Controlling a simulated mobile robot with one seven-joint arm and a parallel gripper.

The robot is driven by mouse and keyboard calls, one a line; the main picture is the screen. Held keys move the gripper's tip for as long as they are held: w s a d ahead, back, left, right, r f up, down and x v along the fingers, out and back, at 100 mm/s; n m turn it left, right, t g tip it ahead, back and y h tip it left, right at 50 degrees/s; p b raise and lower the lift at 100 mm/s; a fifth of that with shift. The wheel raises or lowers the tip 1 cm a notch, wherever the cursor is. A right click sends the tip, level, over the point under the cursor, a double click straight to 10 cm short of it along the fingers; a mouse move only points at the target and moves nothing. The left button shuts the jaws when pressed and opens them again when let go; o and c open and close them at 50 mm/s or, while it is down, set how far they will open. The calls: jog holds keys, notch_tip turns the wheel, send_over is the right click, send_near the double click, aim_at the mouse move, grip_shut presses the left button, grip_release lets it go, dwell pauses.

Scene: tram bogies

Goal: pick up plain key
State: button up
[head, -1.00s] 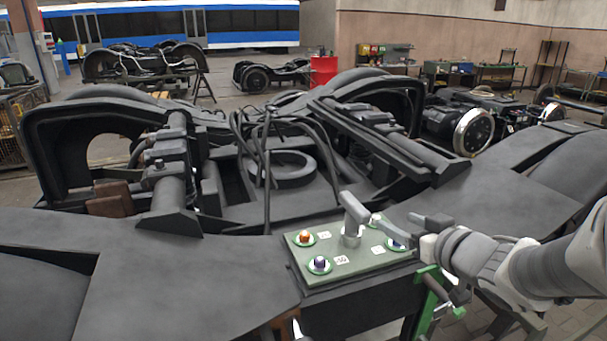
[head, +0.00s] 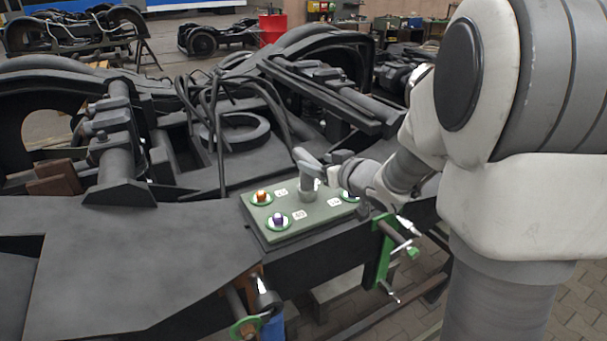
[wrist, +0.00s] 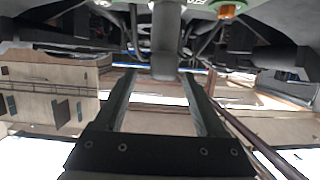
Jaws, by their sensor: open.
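A green panel (head: 293,237) lies on the dark bogie frame in the head view. A plain grey key with a thick post (head: 306,182) stands on it, its bar tilted at the top. My gripper (head: 326,172) comes in from the right, close beside the key. In the wrist view the gripper is open (wrist: 160,74), and the key's grey post (wrist: 165,40) shows between its two dark fingers. I cannot tell whether either finger touches it.
The panel also carries an orange knob (head: 261,196), a purple knob (head: 278,219) and a partly hidden knob at its right. A green clamp (head: 381,255) hangs at the bogie's edge. Dark cables (head: 213,125) rise behind the panel.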

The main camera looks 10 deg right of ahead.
aim_at(308, 161)
jog(key=shift+f+x, duration=0.15)
jog(key=shift+x, duration=1.15)
jog(key=shift+f+x, duration=0.2)
jog(key=shift+x, duration=1.1)
jog(key=shift+s, duration=0.2)
jog(key=shift+c, duration=0.3)
grip_shut()
jog(key=shift+r, duration=0.1)
